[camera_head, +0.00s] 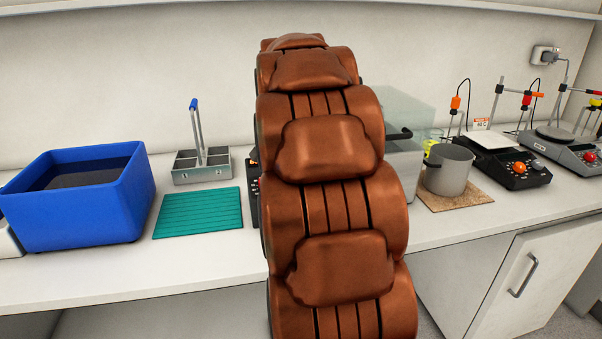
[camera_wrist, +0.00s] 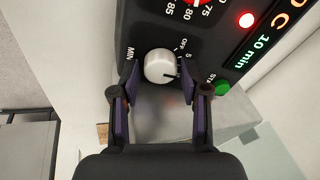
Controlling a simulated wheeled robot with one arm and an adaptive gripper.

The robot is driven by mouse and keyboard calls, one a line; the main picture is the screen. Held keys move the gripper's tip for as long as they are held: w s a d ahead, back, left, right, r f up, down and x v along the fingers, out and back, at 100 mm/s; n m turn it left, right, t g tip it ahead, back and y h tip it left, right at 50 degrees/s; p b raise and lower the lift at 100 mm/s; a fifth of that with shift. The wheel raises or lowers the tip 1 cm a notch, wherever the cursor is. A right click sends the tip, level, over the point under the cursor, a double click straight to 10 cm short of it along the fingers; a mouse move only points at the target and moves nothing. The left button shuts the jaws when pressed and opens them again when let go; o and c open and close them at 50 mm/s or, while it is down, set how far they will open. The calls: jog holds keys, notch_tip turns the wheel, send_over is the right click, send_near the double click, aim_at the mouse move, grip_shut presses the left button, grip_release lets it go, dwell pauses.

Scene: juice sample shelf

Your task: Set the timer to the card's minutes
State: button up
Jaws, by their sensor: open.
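The timer knob (camera_wrist: 159,66), silver-white and round, sits on a black control panel in the wrist view. "MIN", "OFF" and a "5" are printed around it. A small dark pointer mark shows on its lower right; its exact setting is hard to read. My gripper (camera_wrist: 156,84) is open, with its two fingers on either side of the knob; I cannot tell whether they touch it. Lit text (camera_wrist: 251,52) on the panel reads "10 min", with a cut-off temperature in C above. In the head view my arm hides the knob and gripper.
A green start button (camera_wrist: 222,88) lies close to the right finger, and a red lamp (camera_wrist: 246,20) is above. A blue bath (camera_head: 110,205), a green mat (camera_head: 199,213), a metal rack (camera_head: 200,172), a steel pot (camera_head: 447,172) and a hotplate (camera_head: 510,165) stand on the bench.

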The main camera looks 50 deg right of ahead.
jog(key=v, duration=1.2)
dwell(0.6)
